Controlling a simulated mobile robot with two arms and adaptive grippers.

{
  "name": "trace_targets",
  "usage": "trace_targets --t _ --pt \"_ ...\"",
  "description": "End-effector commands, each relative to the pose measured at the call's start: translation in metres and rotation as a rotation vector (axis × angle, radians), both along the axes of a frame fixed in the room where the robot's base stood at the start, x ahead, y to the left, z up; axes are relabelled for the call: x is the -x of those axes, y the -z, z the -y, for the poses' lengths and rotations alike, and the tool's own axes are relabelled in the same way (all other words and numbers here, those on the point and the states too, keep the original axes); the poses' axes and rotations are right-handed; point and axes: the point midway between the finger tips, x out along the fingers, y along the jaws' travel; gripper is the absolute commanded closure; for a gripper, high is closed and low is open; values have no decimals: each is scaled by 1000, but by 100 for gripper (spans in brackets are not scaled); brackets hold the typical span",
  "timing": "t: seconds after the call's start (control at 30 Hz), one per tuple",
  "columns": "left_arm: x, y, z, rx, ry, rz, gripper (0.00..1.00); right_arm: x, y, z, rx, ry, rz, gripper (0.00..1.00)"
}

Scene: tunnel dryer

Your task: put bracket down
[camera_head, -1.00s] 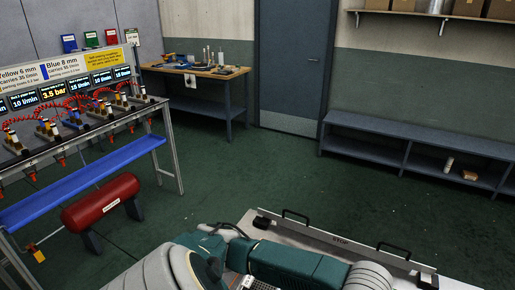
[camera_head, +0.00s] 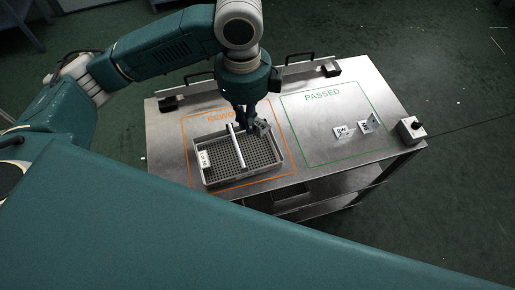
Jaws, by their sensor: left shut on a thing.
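My left gripper (camera_head: 250,122) points down above the far right part of a grey perforated tray (camera_head: 210,184). It is shut on a small grey bracket (camera_head: 263,128), which shows at the right of the fingertips and is partly hidden by them. I cannot tell whether the bracket touches the tray. The tray lies in an orange-outlined area whose label is partly hidden by the gripper. Two small pale brackets with dark marks, a left one (camera_head: 343,133) and a right one (camera_head: 369,122), stand in the green PASSED area (camera_head: 311,110). My right gripper is not in view.
The steel cart top (camera_head: 165,130) has black handles at its far edge and a grey box with a knob (camera_head: 411,130) at its right corner. A lower shelf shows beneath. The PASSED area's left and far parts are clear. Green floor surrounds the cart.

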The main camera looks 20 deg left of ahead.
Motion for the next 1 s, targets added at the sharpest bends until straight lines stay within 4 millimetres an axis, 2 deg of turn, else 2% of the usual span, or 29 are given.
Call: trace_targets --t 0.1,0.2,0.3,0.4,0.53,0.8,1.0 --pt "-9 -14 4 -6 253 8 100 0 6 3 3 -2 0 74" --pt "-13 -22 5 -10 406 10 100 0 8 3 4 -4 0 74" --pt "-15 -27 6 -13 496 9 100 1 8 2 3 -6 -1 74" --pt "-15 -22 6 -12 533 6 100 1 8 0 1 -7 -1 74" --pt "-13 5 6 -12 540 0 100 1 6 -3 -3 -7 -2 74" --pt "-13 78 6 -12 537 2 100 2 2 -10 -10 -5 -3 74" --pt "-14 117 6 -13 537 6 100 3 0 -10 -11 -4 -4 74"
